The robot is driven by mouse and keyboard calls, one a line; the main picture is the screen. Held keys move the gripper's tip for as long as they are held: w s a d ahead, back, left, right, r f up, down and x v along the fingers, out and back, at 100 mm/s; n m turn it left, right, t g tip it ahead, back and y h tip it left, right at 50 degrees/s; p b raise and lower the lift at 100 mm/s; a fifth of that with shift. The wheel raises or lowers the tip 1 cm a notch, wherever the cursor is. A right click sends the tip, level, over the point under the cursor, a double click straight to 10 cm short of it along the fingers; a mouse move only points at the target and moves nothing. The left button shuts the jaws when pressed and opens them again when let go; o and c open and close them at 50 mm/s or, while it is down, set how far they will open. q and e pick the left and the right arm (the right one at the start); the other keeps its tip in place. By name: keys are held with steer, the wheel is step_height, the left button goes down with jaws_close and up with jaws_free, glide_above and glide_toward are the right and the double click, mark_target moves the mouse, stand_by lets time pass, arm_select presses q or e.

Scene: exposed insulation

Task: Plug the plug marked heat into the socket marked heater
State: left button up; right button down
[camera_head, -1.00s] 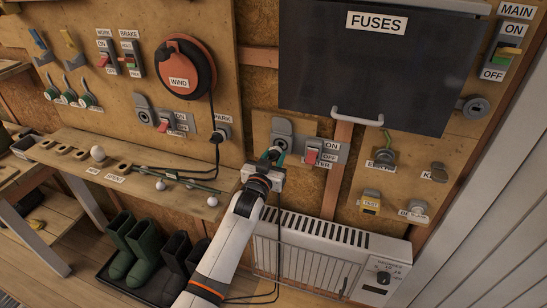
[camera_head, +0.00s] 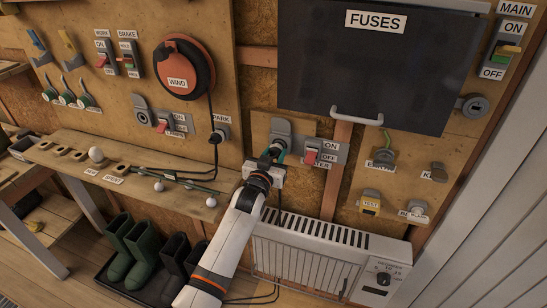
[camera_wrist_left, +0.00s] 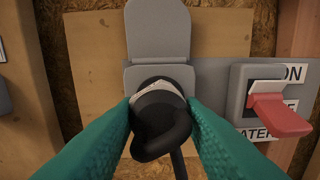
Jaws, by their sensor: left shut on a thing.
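My left gripper (camera_head: 272,158) is at the heater socket (camera_head: 281,128) on the wall panel. In the left wrist view its two green fingers (camera_wrist_left: 160,118) are shut on a black plug (camera_wrist_left: 160,122), whose cable hangs down. The plug's front end is up against the lower part of the grey socket (camera_wrist_left: 158,35), whose lid is raised; how deep it sits is hidden. A pale band shows on the plug, but its writing is too small to read. The red heater switch (camera_head: 312,156) is right of the socket, its label partly covered. My right gripper is not in view.
The white heater (camera_head: 325,262) stands below the socket. The black fuse box (camera_head: 375,70) with its handle is above right. A wooden shelf (camera_head: 130,185) with white balls is at the left, with boots (camera_head: 130,248) below. Another plug sits in the park socket (camera_head: 221,133).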

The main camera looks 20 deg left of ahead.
arm_select(q)
steer(key=shift+w+b, duration=0.35)
steer(key=shift+w, duration=0.35)
steer(key=o, duration=1.1)
steer(key=shift+o, duration=0.2)
steer(key=s, duration=1.2)
steer(key=shift+a, duration=0.2)
